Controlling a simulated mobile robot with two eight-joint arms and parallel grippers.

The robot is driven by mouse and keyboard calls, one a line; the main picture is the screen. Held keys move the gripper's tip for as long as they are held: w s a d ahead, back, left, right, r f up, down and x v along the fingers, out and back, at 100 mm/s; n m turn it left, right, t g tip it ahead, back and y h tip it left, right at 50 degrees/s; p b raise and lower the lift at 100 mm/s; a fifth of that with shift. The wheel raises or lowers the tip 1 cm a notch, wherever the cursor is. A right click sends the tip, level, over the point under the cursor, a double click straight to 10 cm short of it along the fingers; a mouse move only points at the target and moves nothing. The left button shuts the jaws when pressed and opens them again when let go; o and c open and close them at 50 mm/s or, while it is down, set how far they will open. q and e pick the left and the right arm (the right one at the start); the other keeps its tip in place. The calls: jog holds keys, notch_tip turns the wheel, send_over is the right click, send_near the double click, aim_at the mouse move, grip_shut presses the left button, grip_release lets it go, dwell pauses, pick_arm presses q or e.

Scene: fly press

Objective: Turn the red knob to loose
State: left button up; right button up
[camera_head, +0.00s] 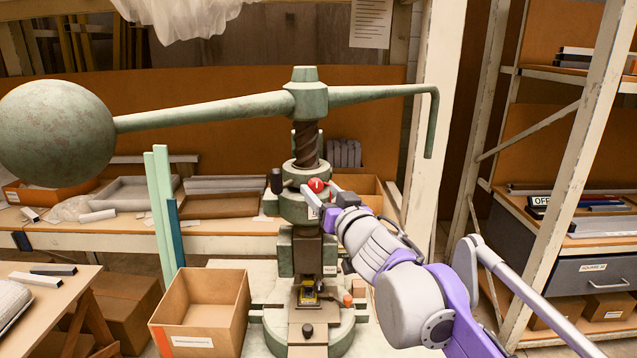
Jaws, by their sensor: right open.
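The red knob (316,185) sits on the front of the fly press (305,102), on the collar below its screw. My right gripper (322,203) is at the press, just below and to the right of the knob, with my right arm reaching in from the lower right. The gripper is open and small in view; I cannot tell whether its fingers touch the knob. A black knob (277,181) stands to the left of the red one. My left gripper is not in view.
The press's long arm with its ball weight (55,133) spans the upper left, and its hooked handle (433,122) hangs at right. A cardboard box (201,312) stands left of the press base. A workbench with trays (137,196) is behind. Shelves (570,205) stand at right.

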aim_at(316, 185)
jog(key=shift+x, duration=1.3)
grip_shut()
